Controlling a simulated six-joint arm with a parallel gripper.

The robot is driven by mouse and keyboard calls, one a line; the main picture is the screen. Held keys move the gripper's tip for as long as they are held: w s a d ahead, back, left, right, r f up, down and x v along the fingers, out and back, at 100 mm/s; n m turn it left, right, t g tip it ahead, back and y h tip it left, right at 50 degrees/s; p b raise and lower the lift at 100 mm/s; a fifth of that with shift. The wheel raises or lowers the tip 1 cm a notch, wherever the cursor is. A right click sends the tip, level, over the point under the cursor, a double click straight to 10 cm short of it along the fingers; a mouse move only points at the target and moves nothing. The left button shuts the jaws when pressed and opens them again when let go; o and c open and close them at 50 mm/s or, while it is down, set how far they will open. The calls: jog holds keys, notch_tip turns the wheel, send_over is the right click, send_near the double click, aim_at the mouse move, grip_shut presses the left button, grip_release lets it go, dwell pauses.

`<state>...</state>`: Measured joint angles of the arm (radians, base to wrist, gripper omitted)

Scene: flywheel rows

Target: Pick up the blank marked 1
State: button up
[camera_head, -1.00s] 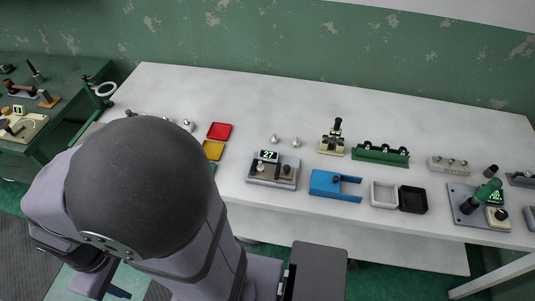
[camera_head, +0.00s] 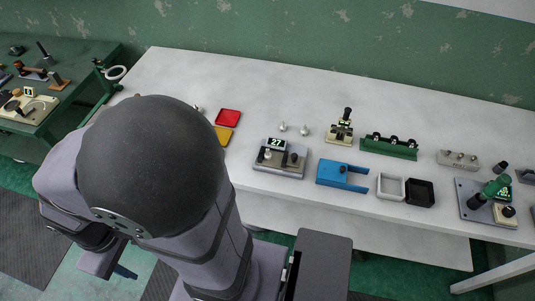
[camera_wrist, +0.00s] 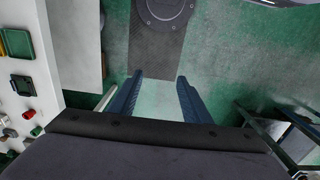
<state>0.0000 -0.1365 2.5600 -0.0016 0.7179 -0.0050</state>
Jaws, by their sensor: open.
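No number 1 can be read on any piece, so I cannot tell which is the blank marked 1. Two small pale metal pieces stand on the white table, a left one (camera_head: 283,127) and a right one (camera_head: 305,131), behind a grey device showing 27 (camera_head: 279,158). Several small parts also show at the left edge of the wrist view, too small to read. My gripper (camera_wrist: 160,78) has its two blue fingers apart with nothing between them, over the floor in front of the table. In the head view my arm hides most of it and the table's left end.
The white table (camera_head: 230,75) also holds a red tray (camera_head: 228,117), a yellow tray (camera_head: 223,135), a blue fork-shaped holder (camera_head: 341,174), a white bin (camera_head: 390,186), a black bin (camera_head: 419,194) and a green rack (camera_head: 389,147). Its back is clear. A green table (camera_head: 70,70) stands left.

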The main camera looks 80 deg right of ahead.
dwell(0.3)
jog(key=c, duration=0.3)
jog(key=shift+w, duration=0.1)
